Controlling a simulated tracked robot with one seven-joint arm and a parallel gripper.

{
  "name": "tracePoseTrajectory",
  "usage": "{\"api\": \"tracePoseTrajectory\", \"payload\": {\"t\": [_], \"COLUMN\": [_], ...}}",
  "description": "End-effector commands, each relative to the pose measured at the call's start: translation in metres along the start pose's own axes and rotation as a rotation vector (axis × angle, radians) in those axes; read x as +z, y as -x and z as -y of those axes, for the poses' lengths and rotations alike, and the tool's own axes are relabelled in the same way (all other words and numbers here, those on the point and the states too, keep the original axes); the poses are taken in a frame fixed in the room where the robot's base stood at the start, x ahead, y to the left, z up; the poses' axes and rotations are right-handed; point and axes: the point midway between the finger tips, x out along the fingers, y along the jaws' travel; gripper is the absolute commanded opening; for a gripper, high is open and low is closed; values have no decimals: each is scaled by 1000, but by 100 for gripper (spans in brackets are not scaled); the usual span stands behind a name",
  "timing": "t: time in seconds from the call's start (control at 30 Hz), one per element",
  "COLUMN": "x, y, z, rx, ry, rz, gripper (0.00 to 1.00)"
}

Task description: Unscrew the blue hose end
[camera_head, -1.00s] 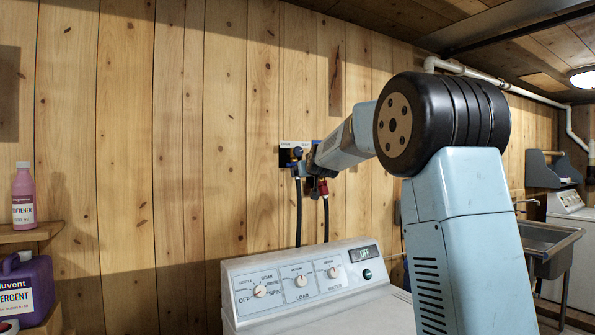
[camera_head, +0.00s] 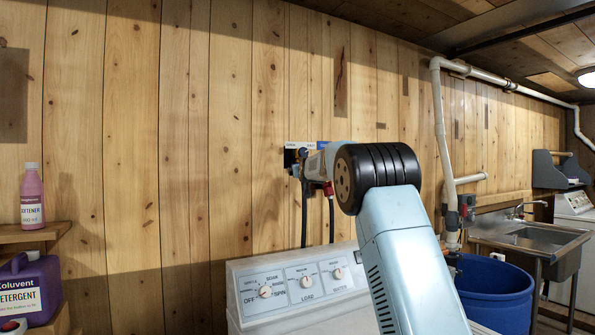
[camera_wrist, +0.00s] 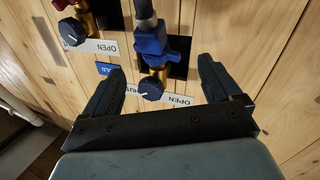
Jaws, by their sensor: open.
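The blue hose end (camera_wrist: 152,42) is a winged collar at the end of a grey hose, in the upper middle of the wrist view. A valve with a round dark-blue knob (camera_wrist: 152,89) sits just below it there. My gripper (camera_wrist: 160,66) is open and empty. Its fingers stand left and right of the knob, with the hose end beyond, and I see no contact. In the head view my arm reaches the wall valves, and the blue hose end cannot be made out clearly there. A red hose end (camera_head: 328,188) shows below my wrist.
A second brass valve with a blue knob (camera_wrist: 73,32) is left in the wrist view. Black hoses (camera_head: 304,215) hang behind the washing machine (camera_head: 300,282). A blue barrel (camera_head: 494,292), white pipe (camera_head: 442,130) and sink (camera_head: 535,240) are right. Detergent (camera_head: 30,285) and softener (camera_head: 32,200) stand left.

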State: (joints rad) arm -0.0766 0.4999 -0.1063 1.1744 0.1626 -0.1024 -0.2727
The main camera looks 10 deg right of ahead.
Motion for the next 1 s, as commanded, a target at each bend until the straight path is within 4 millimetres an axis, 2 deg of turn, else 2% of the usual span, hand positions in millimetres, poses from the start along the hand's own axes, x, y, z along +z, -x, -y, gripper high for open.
{"api": "tracePoseTrajectory", "payload": {"t": [0.2,0.5,0.7,1.0], "x": [1,0,0,0], "y": [-29,-59,-69,-71], "z": [0,0,1,1], "rx": [0,0,-1,-1], "ry": [0,0,0,0], "rz": [0,0,0,1], "gripper": [91,91,91,91]}}
